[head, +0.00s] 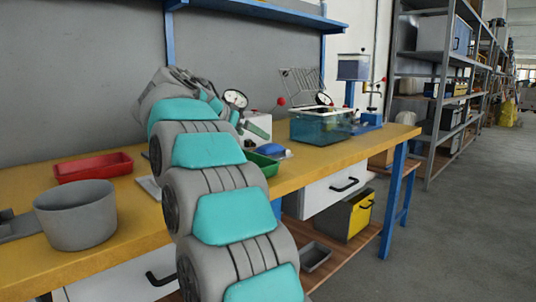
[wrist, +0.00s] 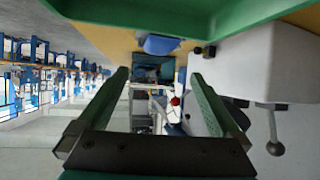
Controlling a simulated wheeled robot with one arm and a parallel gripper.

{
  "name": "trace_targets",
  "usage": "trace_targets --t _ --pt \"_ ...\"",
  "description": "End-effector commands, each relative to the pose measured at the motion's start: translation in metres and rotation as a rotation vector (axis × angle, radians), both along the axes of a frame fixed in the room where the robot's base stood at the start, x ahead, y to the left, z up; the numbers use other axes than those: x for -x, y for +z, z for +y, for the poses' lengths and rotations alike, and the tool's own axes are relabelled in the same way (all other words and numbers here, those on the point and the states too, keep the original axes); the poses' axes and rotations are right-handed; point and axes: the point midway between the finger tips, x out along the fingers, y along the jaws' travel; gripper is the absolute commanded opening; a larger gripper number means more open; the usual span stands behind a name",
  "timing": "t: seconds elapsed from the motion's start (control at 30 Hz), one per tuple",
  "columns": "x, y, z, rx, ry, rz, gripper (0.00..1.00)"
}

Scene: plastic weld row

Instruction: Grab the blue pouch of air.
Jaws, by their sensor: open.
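The blue pouch (head: 274,151) is a small, rounded blue shape on the bench, just past the green tray, in the head view. In the wrist view a blue rounded shape that looks like the pouch (wrist: 160,44) lies by the green tray's edge, above the gap between my fingertips in the picture. My gripper (wrist: 160,75) has its two green fingers wide apart, with nothing held between them. It is apart from the pouch. In the head view my own arm hides much of the gripper.
The green tray (head: 264,164) is partly behind my arm; its wall (wrist: 200,12) fills the wrist view's top. A white machine with a lever (wrist: 265,75) stands close on the right there. A glass tank (head: 320,124), red tray (head: 93,166) and grey bin (head: 76,215) stand on the bench.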

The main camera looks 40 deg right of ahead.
Motion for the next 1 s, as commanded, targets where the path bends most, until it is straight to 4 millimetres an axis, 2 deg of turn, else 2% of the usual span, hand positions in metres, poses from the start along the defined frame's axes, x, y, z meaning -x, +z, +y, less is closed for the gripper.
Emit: trace_targets --t 0.2,0.47,0.8,1.0 --pt "-0.009 -0.017 -0.03 -0.002 0.0 0.002 1.0" --pt "-0.013 -0.028 -0.045 -0.001 -0.001 0.003 1.0" --pt "-0.025 -0.055 -0.077 -0.002 0.0 0.005 1.0" --pt "-0.025 -0.057 -0.081 -0.001 0.0 0.003 1.0"
